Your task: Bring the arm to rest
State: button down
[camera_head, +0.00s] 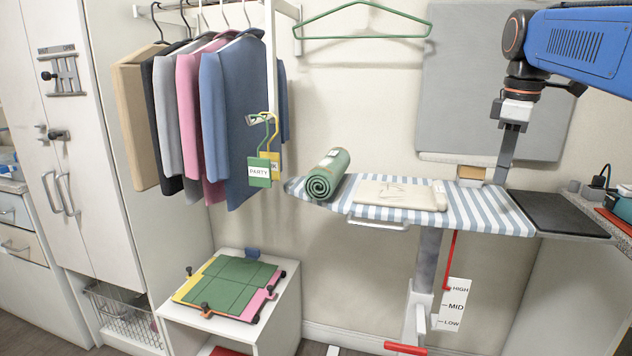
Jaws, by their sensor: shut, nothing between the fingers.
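My gripper (502,172) hangs from my blue arm at the upper right, pointing down. Its grey fingers are closed together with nothing seen between them. The fingertips are over the back right part of the striped ironing board (475,210), in front of the wall. I cannot tell whether they touch the board or the small tan block (471,172) just left of them.
A rolled green towel (327,175) and a folded cream cloth (400,195) lie on the board. A dark pad (560,213) is at its right end. Clothes (235,110) hang at left above a white stand with a green folding board (232,284). A grey panel (465,80) is behind my arm.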

jog(key=s+a+f+m+t, duration=0.1)
jog(key=s+a+f+m, duration=0.2)
jog(key=s+f, duration=0.4)
jog(key=s+a+f+m+t, duration=0.1)
jog(key=s+a+f+m, duration=0.2)
jog(key=s+f, duration=0.5)
jog(key=s+a+f+m+t, duration=0.1)
jog(key=s+a+f+m, duration=0.2)
jog(key=s+f, duration=0.4)
notch_tip(320, 180, down, 6)
jog(key=shift+s+a+f+m, duration=0.15)
jog(key=shift+s+f+m, duration=0.1)
jog(key=shift+m, duration=0.45)
